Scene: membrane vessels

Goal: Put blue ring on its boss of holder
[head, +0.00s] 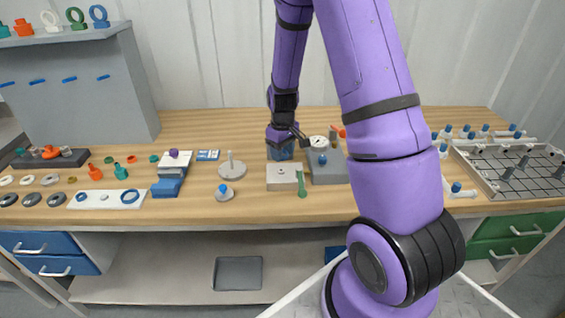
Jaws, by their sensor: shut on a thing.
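My gripper (294,132) is at the middle of the bench, over a dark blue block-like thing (280,152). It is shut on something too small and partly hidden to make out. A blue ring (130,196) lies at the right end of a white plate (104,205) on the left of the bench. Another blue ring (99,15) stands upright on the grey shelf (60,37). I cannot tell which part is the holder with the boss.
A pale block (282,178), a grey block with a white gauge (318,142) and a green tool (301,186) crowd the area by my gripper. A round grey stand (232,171) is to its left. The front bench edge is mostly clear.

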